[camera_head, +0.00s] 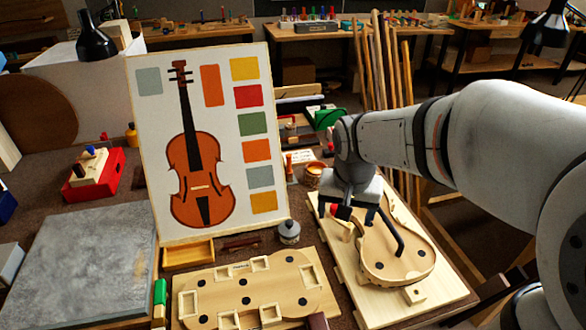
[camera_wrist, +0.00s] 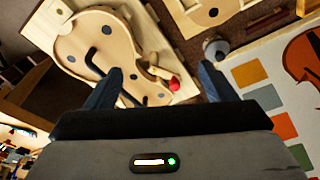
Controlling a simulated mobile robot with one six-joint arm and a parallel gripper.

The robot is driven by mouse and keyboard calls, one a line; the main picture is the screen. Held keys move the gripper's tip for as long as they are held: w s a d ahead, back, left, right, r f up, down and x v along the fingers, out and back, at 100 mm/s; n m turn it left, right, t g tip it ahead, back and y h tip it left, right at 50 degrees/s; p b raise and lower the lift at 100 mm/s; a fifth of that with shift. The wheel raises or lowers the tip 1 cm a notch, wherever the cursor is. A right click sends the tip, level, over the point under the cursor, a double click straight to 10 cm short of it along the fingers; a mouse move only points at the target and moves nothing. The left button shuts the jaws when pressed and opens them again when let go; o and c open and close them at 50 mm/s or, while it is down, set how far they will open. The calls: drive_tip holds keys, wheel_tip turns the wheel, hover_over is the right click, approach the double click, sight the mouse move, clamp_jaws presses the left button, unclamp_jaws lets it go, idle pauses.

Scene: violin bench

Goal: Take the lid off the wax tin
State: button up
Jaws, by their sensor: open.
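A small grey round tin with a knobbed lid (camera_head: 289,232), which looks like the wax tin, stands on the bench below the violin picture. It also shows near the top of the wrist view (camera_wrist: 216,48), close to a wooden board. Its lid appears to be on. My gripper (camera_head: 356,212) is open and empty, to the right of the tin and above the violin body. In the wrist view my two fingers (camera_wrist: 158,82) are spread apart, with the violin body beyond them and the tin off to one side.
The violin body (camera_head: 395,258) lies on a pale board at right, with a black hooked piece and a red-tipped piece. A slotted wooden board (camera_head: 245,290) lies in front of the tin. The violin picture (camera_head: 210,140) stands behind. An amber jar (camera_head: 315,172) stands farther back.

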drive_tip(key=shift+o, duration=0.7)
drive_tip(key=w+a+f+m+b, duration=0.1)
drive_tip(key=w+a+f+m, duration=0.1)
drive_tip(key=w+a+f, duration=0.4)
drive_tip(key=w+a, duration=0.1)
drive_tip(key=w, duration=0.2)
drive_tip(key=shift+w+f, duration=0.25)
drive_tip(key=shift+w, duration=0.05)
drive_tip(key=m, duration=0.1)
hover_over(289, 221)
drive_tip(key=shift+h, duration=0.3)
drive_tip(key=f, duration=0.5)
drive_tip(key=shift+s+d+f, duration=0.1)
drive_tip(key=shift+s+f, duration=0.05)
drive_tip(key=shift+s, duration=0.05)
drive_tip(key=shift+w+f, duration=0.1)
drive_tip(key=shift+f, duration=0.25)
wheel_tip(289, 221, down, 7)
drive_tip(key=shift+w+f, duration=0.1)
drive_tip(key=shift+w, duration=0.05)
drive_tip(key=c, duration=1.1)
